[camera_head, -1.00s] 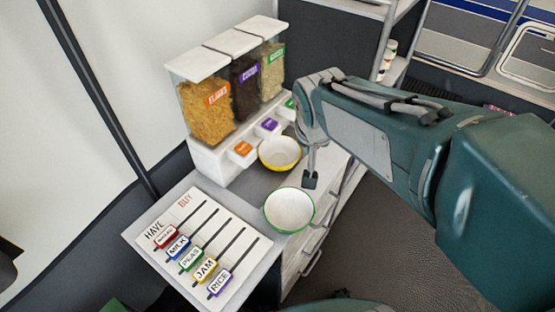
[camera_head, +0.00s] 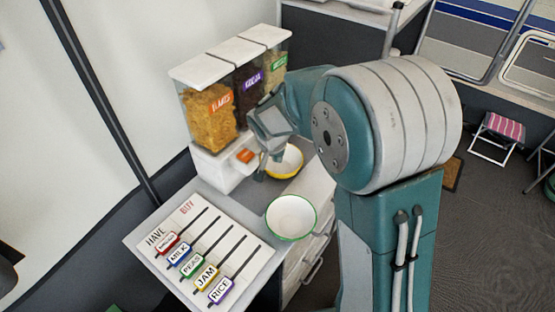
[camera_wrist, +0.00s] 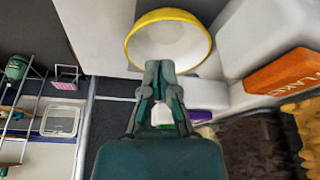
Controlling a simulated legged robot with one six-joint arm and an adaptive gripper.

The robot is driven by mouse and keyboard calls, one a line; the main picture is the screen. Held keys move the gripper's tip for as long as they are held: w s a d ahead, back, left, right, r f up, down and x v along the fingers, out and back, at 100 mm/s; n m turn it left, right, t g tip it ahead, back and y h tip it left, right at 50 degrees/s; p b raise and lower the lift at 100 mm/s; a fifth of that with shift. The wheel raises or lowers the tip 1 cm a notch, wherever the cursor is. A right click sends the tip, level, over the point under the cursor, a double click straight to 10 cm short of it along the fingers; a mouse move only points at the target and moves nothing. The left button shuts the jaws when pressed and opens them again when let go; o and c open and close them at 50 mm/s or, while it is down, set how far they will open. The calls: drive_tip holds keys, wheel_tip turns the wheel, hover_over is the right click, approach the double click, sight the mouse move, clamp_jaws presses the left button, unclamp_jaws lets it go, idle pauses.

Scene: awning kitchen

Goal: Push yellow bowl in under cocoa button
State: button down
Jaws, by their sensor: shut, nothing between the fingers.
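The yellow-rimmed white bowl (camera_head: 290,160) stands upright on the counter in front of the cereal dispenser, partly hidden by my gripper. It also shows in the wrist view (camera_wrist: 168,45). My gripper (camera_head: 261,172) is shut and empty, its tips at the bowl's near-left side; in the wrist view the tips (camera_wrist: 160,68) overlap the bowl's lower edge, and contact is unclear. The middle dispenser bin, dark and labelled cocoa (camera_head: 250,90), has a purple button (camera_wrist: 198,115) seen in the wrist view; my arm hides it in the head view.
The orange flakes button (camera_head: 245,156) is left of the bowl, under the flakes bin (camera_head: 208,118). A green-rimmed bowl (camera_head: 291,218) stands nearer on the counter. A slider board (camera_head: 205,245) lies at the front left. The counter's edge is right of the bowls.

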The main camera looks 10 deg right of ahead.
approach(280, 169)
drive_tip(key=f, duration=0.1)
drive_tip(key=s+f, duration=0.1)
drive_tip(key=f, duration=0.2)
drive_tip(key=shift+s+d, duration=0.15)
drive_tip(key=shift+d, duration=0.25)
